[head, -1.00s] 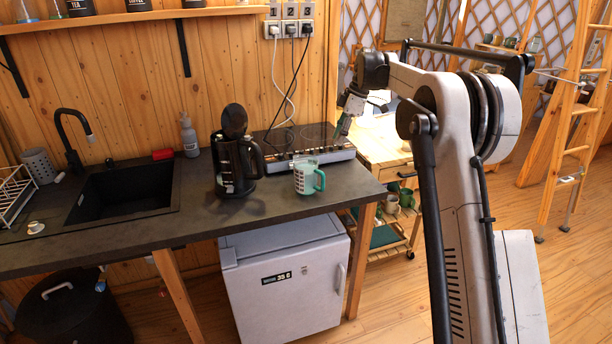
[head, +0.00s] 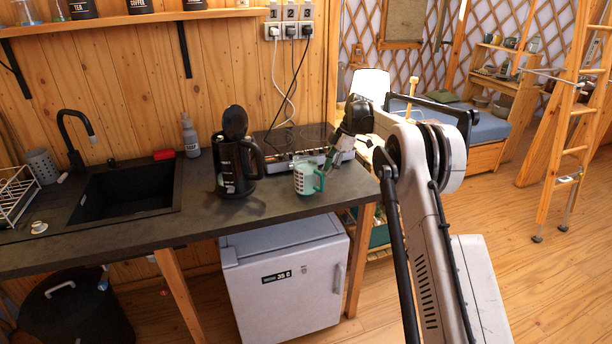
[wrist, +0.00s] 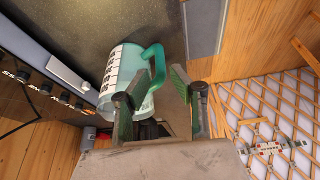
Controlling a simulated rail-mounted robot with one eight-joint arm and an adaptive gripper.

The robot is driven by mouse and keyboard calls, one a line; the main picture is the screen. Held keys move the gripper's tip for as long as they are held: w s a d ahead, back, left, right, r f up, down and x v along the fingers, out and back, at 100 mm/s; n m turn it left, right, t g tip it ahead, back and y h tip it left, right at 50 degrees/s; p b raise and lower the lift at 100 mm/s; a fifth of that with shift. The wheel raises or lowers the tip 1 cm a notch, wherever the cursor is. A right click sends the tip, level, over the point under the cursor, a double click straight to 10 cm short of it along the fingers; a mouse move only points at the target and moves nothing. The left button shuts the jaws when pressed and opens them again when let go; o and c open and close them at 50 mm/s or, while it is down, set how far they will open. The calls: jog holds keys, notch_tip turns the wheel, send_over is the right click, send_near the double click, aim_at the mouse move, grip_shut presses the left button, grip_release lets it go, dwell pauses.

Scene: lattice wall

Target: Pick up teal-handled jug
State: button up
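The teal-handled jug (head: 305,178) stands upright on the dark counter, near its right end. It is a pale jug with dark markings on its side, and its teal handle points right. In the wrist view the jug (wrist: 113,82) lies ahead, with the handle reaching over the space between the fingers. My gripper (head: 332,163) is just right of the jug, close to the handle. In the wrist view my gripper (wrist: 150,92) is open, and its left finger covers part of the jug. I cannot tell whether a finger touches it.
A black coffee maker (head: 236,155) stands left of the jug. A hob (head: 300,142) with front knobs sits behind it. The sink (head: 122,190) is farther left. A white fridge (head: 285,272) is under the counter (head: 275,208). Open counter lies in front of the jug.

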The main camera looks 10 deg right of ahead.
aim_at(322, 183)
jog(key=shift+p+x, duration=0.4)
jog(key=shift+x, duration=2.85)
jog(key=shift+c, duration=0.4)
grip_shut()
